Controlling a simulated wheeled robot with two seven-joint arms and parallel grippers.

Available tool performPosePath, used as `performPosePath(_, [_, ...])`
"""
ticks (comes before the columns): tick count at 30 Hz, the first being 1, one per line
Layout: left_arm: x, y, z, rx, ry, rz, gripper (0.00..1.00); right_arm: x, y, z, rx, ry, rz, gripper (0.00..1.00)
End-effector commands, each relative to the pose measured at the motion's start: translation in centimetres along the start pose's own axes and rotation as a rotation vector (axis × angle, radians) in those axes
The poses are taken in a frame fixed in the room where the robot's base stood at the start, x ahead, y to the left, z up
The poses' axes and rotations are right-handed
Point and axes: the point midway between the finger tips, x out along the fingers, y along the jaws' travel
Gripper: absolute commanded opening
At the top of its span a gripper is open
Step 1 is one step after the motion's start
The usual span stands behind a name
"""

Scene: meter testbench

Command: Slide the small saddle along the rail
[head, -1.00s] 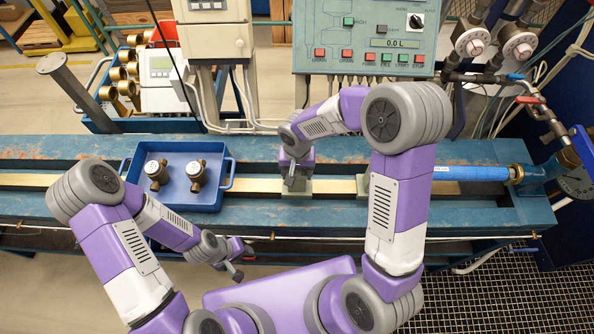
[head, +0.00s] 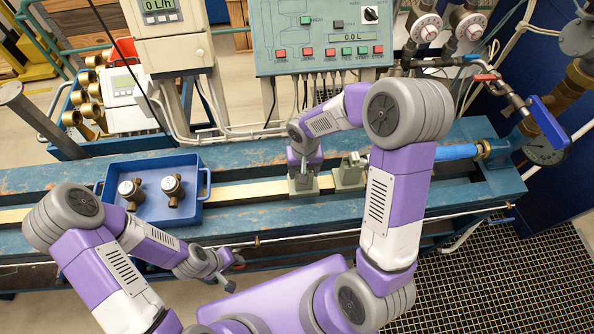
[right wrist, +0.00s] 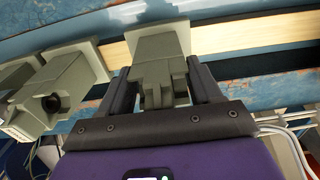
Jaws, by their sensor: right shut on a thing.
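The small grey-green saddle (head: 303,186) sits on the pale rail (head: 248,192) of the blue bench. My right gripper (head: 304,172) is over it from above. The right wrist view shows the saddle (right wrist: 160,62) between the two dark fingers of my right gripper (right wrist: 163,88), which is shut on it. A second grey saddle (head: 348,177) stands to the right on the same rail, partly hidden by my right arm; it also shows at the left of the right wrist view (right wrist: 48,97). A short gap separates the saddles. My left gripper (head: 233,273) is open and empty in front of the bench.
A blue tray (head: 203,208) with two brass meters stands on the bench to the left. A blue cylinder (head: 457,152) lies along the bench at the right. A control panel (head: 322,50) stands behind. Bare rail shows between tray and held saddle.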

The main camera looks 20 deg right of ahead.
Motion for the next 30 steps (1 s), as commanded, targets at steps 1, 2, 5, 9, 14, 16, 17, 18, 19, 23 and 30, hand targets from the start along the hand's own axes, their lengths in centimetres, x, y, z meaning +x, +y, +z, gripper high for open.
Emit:
performPosePath(1, [-0.02,0.01,0.0,0.0,0.0,0.0,0.34,-0.05,0.18,-0.05,0.001,0.001,0.0,0.06])
performPosePath(2, [-0.02,0.01,0.0,0.0,0.0,0.0,0.34,-0.05,0.25,-0.06,0.0,0.001,0.0,0.06])
performPosePath(5, [-0.02,0.01,0.0,0.0,0.0,0.0,0.34,-0.05,0.38,-0.09,-0.001,0.001,0.0,0.06])
performPosePath(9, [-0.02,0.01,0.0,0.0,0.0,0.0,0.34,-0.05,0.4,-0.09,-0.001,0.001,0.0,0.06])
performPosePath(14, [-0.02,0.0,0.0,0.0,0.0,0.0,0.34,-0.06,0.39,-0.1,-0.001,0.001,0.0,0.7])
performPosePath(16, [-0.02,0.01,0.0,0.0,0.0,0.0,0.34,-0.05,0.38,-0.09,-0.001,0.001,0.0,0.81])
performPosePath(17, [-0.02,0.01,0.0,0.0,0.0,0.0,0.34,-0.05,0.38,-0.09,-0.001,0.001,0.0,0.85])
performPosePath(18, [-0.02,0.01,0.0,0.0,0.0,0.0,0.34,-0.05,0.38,-0.09,-0.001,0.001,0.0,0.91])
performPosePath(19, [-0.02,0.01,0.0,0.0,0.0,0.0,0.34,-0.04,0.38,-0.08,-0.001,0.001,0.0,0.94])
performPosePath(23, [-0.02,0.0,0.0,0.0,0.0,0.0,0.34,-0.03,0.37,-0.07,-0.002,0.001,0.0,0.94])
performPosePath(30, [-0.1,0.04,0.01,0.0,0.0,0.0,0.34,-0.93,0.38,-0.14,-0.002,0.003,0.0,0.94])
